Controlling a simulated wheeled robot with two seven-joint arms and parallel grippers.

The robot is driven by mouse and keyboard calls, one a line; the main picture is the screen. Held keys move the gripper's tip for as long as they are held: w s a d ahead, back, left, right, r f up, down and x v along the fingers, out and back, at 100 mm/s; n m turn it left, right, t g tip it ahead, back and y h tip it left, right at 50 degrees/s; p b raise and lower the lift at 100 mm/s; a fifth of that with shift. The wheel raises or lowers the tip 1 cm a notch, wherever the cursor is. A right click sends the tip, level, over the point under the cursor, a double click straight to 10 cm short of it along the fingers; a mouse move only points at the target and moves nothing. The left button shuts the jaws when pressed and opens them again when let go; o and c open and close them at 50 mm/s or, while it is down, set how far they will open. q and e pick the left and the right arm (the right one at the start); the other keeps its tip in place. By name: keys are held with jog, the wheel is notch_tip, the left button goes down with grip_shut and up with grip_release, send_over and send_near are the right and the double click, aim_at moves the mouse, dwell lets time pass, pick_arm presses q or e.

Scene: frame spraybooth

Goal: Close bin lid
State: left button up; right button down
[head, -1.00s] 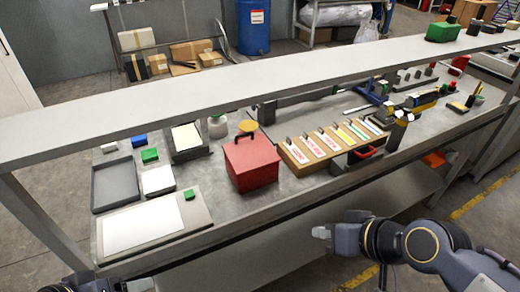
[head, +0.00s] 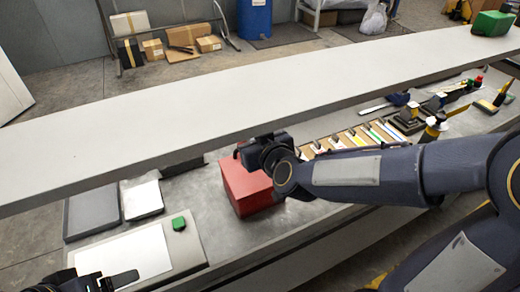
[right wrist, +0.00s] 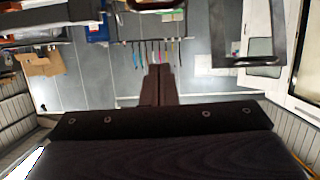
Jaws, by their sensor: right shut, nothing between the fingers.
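The red bin (head: 246,188) stands on the bench below the shelf. My right arm's wrist covers its upper right part, so I cannot tell how its lid stands. In the head view my right gripper is hidden behind the shelf, close to the top of the bin. In the right wrist view my right gripper (right wrist: 158,72) is shut, its two fingers together with nothing between them. The bin cannot be made out there. My left gripper (head: 122,279) is low at the left, by the front edge of the white board; its fingers are unclear.
The long grey shelf (head: 250,88) crosses above the bench close to my right wrist. A grey tray (head: 90,211), a white board (head: 125,255) and a green block (head: 179,223) lie left of the bin. Labelled holders and tools lie to its right.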

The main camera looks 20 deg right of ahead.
jog(key=x, duration=0.4)
jog(key=shift+d+f, duration=0.1)
jog(key=shift+f, duration=0.1)
notch_tip(320, 180, down, 2)
jog(key=shift+s+f+b, duration=0.15)
jog(key=shift+f+b, duration=0.1)
jog(key=shift+b, duration=0.35)
jog(key=shift+f, duration=0.55)
jog(key=shift+s, duration=0.1)
